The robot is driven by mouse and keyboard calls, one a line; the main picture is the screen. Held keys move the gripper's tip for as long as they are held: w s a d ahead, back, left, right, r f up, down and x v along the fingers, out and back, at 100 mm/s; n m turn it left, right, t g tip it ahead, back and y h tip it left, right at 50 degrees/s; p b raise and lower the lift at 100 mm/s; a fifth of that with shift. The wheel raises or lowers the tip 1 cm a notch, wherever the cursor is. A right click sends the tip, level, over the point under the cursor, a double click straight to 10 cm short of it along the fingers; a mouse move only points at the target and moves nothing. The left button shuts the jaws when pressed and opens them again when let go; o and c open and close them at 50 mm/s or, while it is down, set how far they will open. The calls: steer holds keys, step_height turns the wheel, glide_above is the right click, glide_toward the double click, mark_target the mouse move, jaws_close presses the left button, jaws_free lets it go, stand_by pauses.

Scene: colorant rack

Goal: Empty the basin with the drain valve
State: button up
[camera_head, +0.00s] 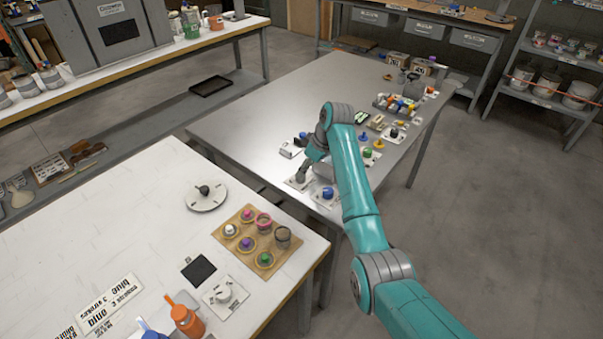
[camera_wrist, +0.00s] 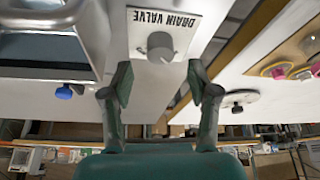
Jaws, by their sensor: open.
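The drain valve is a grey round knob (camera_wrist: 160,46) on a white plate labelled DRAIN VALVE (camera_wrist: 190,20), upside down in the wrist view. My gripper (camera_wrist: 160,78) is open, its two dark green fingers apart with the knob between and slightly beyond their tips; I see no contact. The metal basin (camera_wrist: 88,62) is cut off at the upper left of the wrist view, beside the valve plate. Its inside is barely visible, so I cannot tell its fill. In the head view the valve plate (camera_head: 297,184) lies at the metal table's near edge, and my arm hides much of the basin.
Several coloured knobs and bottles line the metal table's right side. The white table (camera_head: 120,220) holds a dial (camera_head: 206,198) and a wooden cup tray.

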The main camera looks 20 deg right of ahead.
steer(key=shift+x, duration=2.05)
jaws_close()
